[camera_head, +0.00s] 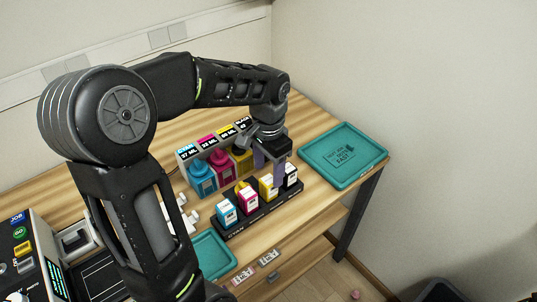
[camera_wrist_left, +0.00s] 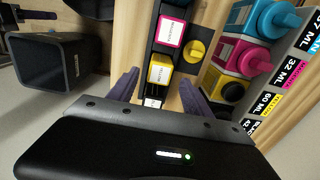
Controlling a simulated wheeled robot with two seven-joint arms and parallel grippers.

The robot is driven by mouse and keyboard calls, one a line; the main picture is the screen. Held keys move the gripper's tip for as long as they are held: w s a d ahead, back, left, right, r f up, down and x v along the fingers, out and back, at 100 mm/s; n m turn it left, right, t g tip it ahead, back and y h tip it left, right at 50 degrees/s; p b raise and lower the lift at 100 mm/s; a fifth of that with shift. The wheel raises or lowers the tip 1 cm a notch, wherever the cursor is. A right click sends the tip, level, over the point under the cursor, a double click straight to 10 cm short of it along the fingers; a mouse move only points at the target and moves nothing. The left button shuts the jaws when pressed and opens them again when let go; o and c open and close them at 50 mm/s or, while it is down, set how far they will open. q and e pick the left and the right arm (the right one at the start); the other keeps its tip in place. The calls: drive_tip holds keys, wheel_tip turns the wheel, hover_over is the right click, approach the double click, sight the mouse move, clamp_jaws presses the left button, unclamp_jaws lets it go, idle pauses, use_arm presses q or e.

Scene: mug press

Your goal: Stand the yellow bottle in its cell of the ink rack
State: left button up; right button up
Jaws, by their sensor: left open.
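The yellow bottle (camera_head: 268,187) stands in the row of the black ink rack (camera_head: 240,222), between the magenta bottle (camera_head: 248,199) and the black bottle (camera_head: 290,177); it looks upright. In the left wrist view the yellow bottle (camera_wrist_left: 162,72) shows its label between my fingers. My left gripper (camera_head: 270,170) is open, its purple fingers just above and beside the yellow bottle. Whether a finger touches it, I cannot tell. The cyan bottle (camera_head: 227,210) is at the rack's near left end. My right gripper is not in view.
Behind the rack stand larger ink tanks: cyan (camera_head: 202,178), magenta (camera_head: 222,165) and yellow (camera_head: 242,160). A round yellow cap (camera_wrist_left: 195,50) lies beside the rack. Teal trays lie at the right (camera_head: 345,155) and front (camera_head: 212,256). A dark control panel (camera_head: 25,255) is at the left.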

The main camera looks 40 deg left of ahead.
use_arm(q)
wheel_tip(320, 180, up, 6)
drive_tip(key=shift+f, duration=0.15)
idle(0.6)
